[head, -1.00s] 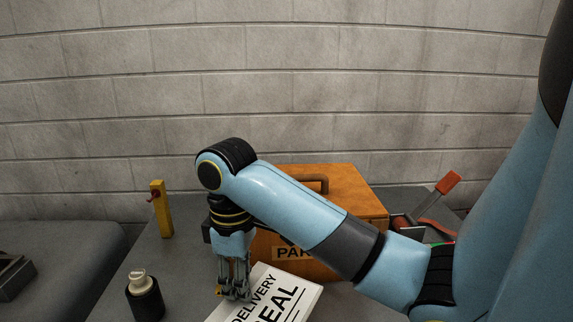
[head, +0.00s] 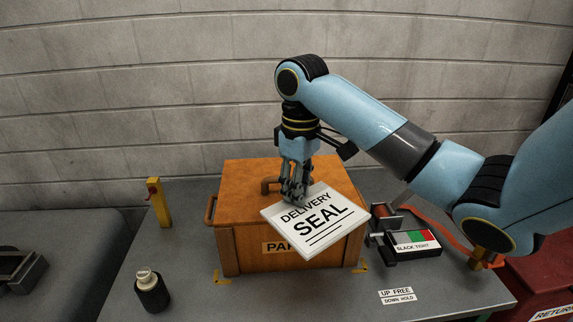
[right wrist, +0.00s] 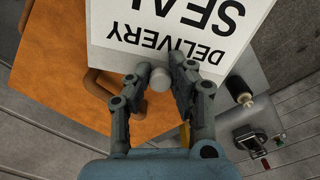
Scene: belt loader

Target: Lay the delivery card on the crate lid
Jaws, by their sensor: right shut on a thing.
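The delivery card (head: 318,222) is a white slab lettered "DELIVERY SEAL". My right gripper (head: 294,200) is shut on its edge and holds it tilted over the front right of the crate. The card also shows in the right wrist view (right wrist: 180,48), running away from the fingertips (right wrist: 160,75). The orange wooden crate (head: 240,245) stands on the grey table. Its lid (head: 240,190) has a brown handle (head: 270,183), partly behind the gripper. The card covers part of the lid and front label. I cannot tell whether it touches the lid. My left gripper is not in view.
A black bottle (head: 152,294) and a yellow post (head: 159,203) stand to the crate's left. A strap ratchet with a "SLACK TIGHT" plate (head: 415,242) sits to its right. Yellow corner marks (head: 222,278) lie at the crate's base. The front table is mostly clear.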

